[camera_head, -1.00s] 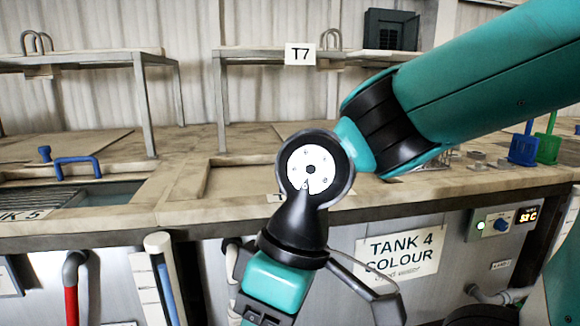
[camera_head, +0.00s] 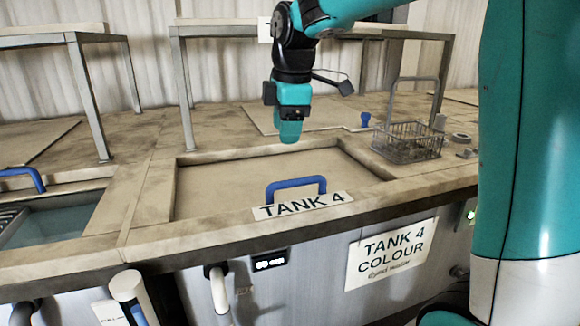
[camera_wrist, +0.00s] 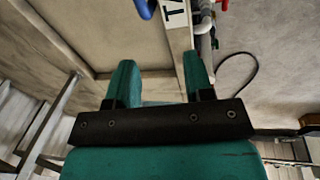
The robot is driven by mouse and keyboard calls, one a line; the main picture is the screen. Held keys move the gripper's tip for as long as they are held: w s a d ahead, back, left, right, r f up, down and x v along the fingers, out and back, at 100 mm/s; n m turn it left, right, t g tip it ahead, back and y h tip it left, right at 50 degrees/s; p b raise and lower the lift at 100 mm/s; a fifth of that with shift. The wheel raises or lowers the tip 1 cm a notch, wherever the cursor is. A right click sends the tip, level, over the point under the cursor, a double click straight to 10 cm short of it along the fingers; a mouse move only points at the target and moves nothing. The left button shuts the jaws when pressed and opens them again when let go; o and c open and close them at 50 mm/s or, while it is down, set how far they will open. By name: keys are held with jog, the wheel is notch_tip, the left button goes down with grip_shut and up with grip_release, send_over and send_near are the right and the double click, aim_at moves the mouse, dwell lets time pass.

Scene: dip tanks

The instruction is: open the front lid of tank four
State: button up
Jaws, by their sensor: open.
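The front lid (camera_head: 225,190) of tank four is a flat tan panel, shut flush in its recess. A blue bar handle (camera_head: 296,182) stands near its front edge, just behind a white TANK 4 label (camera_head: 303,204). My gripper (camera_head: 290,138) points down above the lid's back edge, behind the handle and apart from it. In the wrist view, my gripper's two teal fingers (camera_wrist: 160,68) are apart with nothing between them. Part of the blue handle (camera_wrist: 146,8) shows at the top edge there.
A wire basket (camera_head: 408,143) with a tall handle stands right of the lid. A rear lid (camera_head: 335,113) has a small blue knob (camera_head: 365,118). A metal-legged shelf (camera_head: 215,31) stands behind. The open tank (camera_head: 50,222) on the left holds liquid.

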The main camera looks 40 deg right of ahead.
jog(key=w+d+r, duration=0.2)
jog(key=d, duration=0.1)
jog(key=n+p, duration=0.1)
jog(key=p, duration=0.1)
send_near(290, 181)
jog(key=f, duration=0.3)
jog(key=w+f, duration=0.1)
jog(key=f, duration=0.2)
jog(key=w+f, duration=0.1)
jog(key=f, duration=0.2)
jog(key=shift+d+f, duration=0.1)
jog(key=shift+c, duration=0.2)
grip_shut()
